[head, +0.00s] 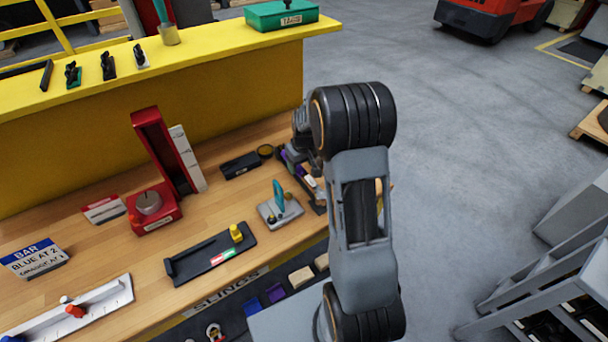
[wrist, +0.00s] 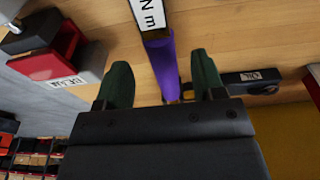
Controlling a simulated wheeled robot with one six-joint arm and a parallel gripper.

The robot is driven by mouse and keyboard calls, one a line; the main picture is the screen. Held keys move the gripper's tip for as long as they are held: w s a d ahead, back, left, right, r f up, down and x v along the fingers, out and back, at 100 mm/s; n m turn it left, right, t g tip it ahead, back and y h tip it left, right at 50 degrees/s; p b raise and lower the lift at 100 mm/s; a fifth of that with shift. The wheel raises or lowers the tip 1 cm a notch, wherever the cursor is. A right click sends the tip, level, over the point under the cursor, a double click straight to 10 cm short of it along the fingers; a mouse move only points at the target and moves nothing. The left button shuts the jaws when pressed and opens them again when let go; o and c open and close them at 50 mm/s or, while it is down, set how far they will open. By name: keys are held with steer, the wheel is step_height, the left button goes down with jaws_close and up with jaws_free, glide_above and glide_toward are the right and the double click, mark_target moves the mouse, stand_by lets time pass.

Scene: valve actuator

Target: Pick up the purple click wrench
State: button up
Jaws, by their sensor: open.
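The purple click wrench (wrist: 162,65) shows in the wrist view as a purple handle with a white label marked "N m" at the top. It lies between the two green fingertips of my gripper (wrist: 160,82), with a gap on each side. The gripper is open and not closed on it. In the head view a bit of purple (head: 299,170) shows at the right end of the bench beside my arm. The arm covers most of that spot, and the rest of the wrench is hidden.
The wooden bench (head: 110,240) holds a red stand with a dial (head: 150,200), a black tray with a yellow knob (head: 210,255), a grey plate with a teal lever (head: 279,205) and a black case (head: 240,164). A yellow shelf (head: 220,90) runs behind. Open floor lies right.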

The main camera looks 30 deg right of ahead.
mark_target(300, 168)
steer(key=shift+w+a+f+p, duration=0.15)
steer(key=shift+f+p, duration=0.1)
steer(key=shift+f, duration=0.75)
steer(key=shift+w+d+f+p, duration=0.1)
steer(key=shift+f+p, duration=0.1)
steer(key=shift+f, duration=0.8)
steer(key=shift+c, duration=0.4)
jaws_close()
